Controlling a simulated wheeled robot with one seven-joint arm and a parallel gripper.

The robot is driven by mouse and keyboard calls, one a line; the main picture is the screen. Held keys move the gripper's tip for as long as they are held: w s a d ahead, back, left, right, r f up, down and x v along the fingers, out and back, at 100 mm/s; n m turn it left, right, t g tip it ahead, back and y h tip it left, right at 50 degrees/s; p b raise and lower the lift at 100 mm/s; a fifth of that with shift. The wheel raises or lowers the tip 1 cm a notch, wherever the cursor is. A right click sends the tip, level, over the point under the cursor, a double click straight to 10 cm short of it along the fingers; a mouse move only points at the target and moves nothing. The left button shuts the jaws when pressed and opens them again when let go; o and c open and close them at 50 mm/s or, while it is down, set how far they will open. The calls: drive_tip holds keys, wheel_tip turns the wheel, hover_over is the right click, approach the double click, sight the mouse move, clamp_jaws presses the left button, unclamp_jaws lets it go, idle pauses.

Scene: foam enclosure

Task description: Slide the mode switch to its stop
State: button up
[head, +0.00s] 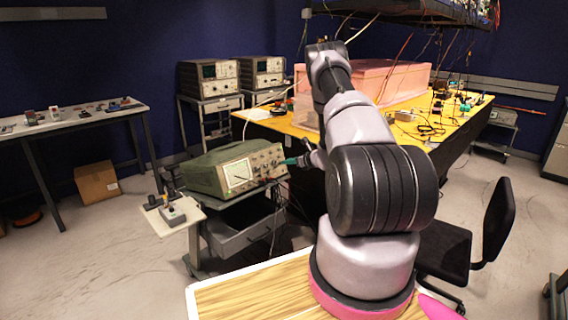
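I cannot make out the mode switch for certain; it is too small to tell in the head view. A green oscilloscope (235,168) with a lit screen and a panel of knobs stands on a grey cart. A small grey box (173,217) with a dark part on top sits on a pale board (160,226) left of the cart. What looks like my gripper (293,161), with a teal tip, is just right of the oscilloscope's knob panel. My arm hides much of it. Whether it touches the panel, and whether it is open, is unclear.
The grey cart (240,238) stands in front of a yellow bench (262,127) bearing a pink foam enclosure (385,80). A black chair (490,235) is at right. A cardboard box (97,181) lies under the left table (75,119). Floor at lower left is clear.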

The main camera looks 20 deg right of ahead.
sight(280, 162)
drive_tip(key=x, duration=0.3)
drive_tip(key=shift+w+a+f, duration=0.1)
drive_tip(key=shift+w, duration=0.1)
clamp_jaws()
idle(1.4)
